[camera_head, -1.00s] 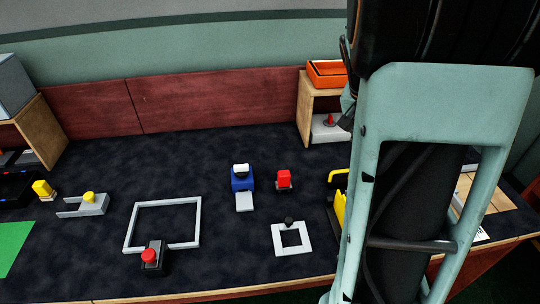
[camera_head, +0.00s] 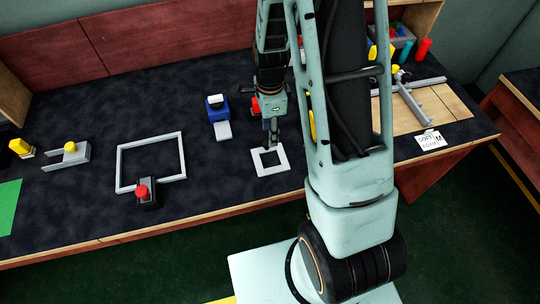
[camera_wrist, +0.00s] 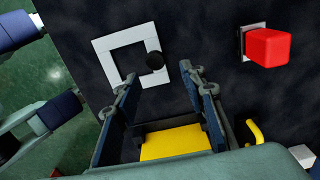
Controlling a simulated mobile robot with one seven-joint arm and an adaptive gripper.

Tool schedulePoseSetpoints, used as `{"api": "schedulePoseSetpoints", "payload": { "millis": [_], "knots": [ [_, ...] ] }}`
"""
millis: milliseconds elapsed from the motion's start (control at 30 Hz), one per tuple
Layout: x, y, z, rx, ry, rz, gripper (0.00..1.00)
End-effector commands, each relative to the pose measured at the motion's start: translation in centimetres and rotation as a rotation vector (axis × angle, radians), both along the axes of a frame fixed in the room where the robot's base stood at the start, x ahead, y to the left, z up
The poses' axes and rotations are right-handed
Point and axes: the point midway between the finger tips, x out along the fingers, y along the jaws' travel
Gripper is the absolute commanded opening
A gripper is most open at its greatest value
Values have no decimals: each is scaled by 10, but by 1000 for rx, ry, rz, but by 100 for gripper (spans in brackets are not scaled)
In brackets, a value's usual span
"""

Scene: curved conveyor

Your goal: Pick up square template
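A yellow surface shows between the fingers.
A red block (camera_wrist: 268,47) on a grey base stands close by. A blue block with a white top (camera_head: 217,110) is left of my gripper. A larger grey frame (camera_head: 150,140) and a red-knobbed block (camera_head: 143,193) lie further left. A wooden board (camera_head: 440,106) is at right.

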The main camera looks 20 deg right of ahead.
Motion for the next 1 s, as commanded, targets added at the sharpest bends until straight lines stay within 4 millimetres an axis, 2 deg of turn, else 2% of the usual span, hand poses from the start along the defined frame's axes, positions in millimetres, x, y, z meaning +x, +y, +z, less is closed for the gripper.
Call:
{"api": "schedulePoseSetpoints", "payload": {
  "millis": [167,433,767,1000],
  "knots": [
    [-2,2,-13,0,2,2,38],
    [-4,6,-49,0,2,1,38],
    [-3,7,-55,-1,-2,2,38],
    [-3,7,-55,-1,-2,2,14]
  ]
}}
